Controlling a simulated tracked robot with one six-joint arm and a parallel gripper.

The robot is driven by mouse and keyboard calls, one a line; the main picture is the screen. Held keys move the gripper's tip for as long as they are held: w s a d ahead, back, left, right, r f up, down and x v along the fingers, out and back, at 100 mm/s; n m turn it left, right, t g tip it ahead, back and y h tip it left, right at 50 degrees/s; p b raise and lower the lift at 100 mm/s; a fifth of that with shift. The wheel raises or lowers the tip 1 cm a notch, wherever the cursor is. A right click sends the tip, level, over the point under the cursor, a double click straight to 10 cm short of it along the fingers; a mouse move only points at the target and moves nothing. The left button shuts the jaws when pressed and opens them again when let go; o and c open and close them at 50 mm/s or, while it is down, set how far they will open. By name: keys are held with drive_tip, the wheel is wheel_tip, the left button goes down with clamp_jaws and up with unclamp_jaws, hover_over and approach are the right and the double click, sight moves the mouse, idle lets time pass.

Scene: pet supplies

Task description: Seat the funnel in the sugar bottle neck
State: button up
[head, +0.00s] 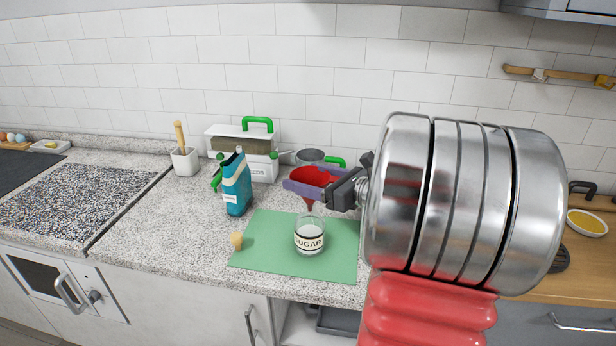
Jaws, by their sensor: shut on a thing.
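The sugar bottle (309,241) is a small clear container labelled "SUGAR". It stands upright on a green mat (264,256) and holds something white. My gripper (313,185) is shut on a red funnel (315,175), with a purple-grey finger along the funnel's near side. The funnel is held wide end up, just above the bottle. Its spout shows below the fingers, near the bottle's top. I cannot tell whether the spout is inside the neck. A cork-like stopper (236,240) lies on the mat's left part.
A blue carton (237,187) stands behind the mat at the left. A white bin with a green handle (245,150) and a grey pot (310,157) stand at the back. A white holder (185,161) is further left.

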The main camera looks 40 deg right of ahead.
drive_tip(key=shift+f, duration=0.1)
drive_tip(key=o, duration=1.2)
drive_tip(key=shift+s, duration=0.15)
drive_tip(key=v, duration=1.3)
drive_tip(key=shift+s, duration=0.25)
drive_tip(key=shift+w, duration=0.1)
